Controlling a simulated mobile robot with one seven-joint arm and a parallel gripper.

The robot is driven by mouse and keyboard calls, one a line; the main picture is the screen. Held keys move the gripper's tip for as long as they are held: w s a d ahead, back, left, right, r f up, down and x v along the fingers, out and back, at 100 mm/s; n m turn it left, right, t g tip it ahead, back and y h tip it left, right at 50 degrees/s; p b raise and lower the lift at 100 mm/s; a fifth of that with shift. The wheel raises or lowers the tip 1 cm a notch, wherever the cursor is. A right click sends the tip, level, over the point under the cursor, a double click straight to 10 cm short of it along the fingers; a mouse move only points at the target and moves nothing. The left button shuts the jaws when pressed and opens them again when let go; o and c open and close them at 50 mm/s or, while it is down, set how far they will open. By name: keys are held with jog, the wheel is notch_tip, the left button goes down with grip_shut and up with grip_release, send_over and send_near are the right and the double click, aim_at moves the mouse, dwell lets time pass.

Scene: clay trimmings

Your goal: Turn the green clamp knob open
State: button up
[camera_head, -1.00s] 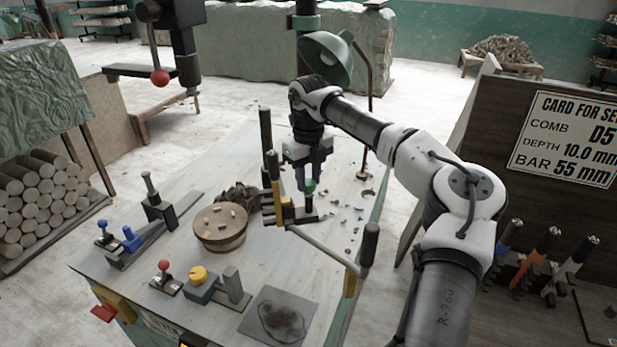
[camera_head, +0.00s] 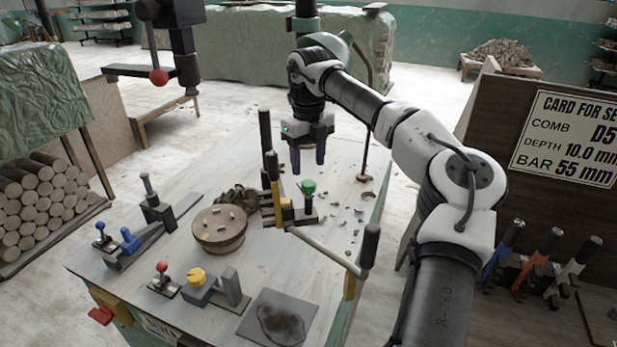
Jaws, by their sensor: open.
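The green clamp knob (camera_head: 308,187) sits on top of a small post on the dark clamp fixture (camera_head: 305,217), right of the yellow-and-black lever. My gripper (camera_head: 308,165) points down with its two dark purple fingers apart and empty. In the picture it is just above the knob, with its fingertips clear of it. It seems to be behind and above the knob; the exact distance is hard to tell. The knob's top is in plain view.
A yellow-and-black lever (camera_head: 273,180) and a tall dark post (camera_head: 265,130) stand close to the left of the knob. A long-handled bar (camera_head: 330,248) crosses in front. A round wooden block (camera_head: 219,230) stands further left. Clay trimmings (camera_head: 358,222) lie to the right.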

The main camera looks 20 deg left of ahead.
aim_at(308, 183)
notch_tip(308, 183, up, 9)
jog(key=shift+f, duration=0.2)
dwell(0.5)
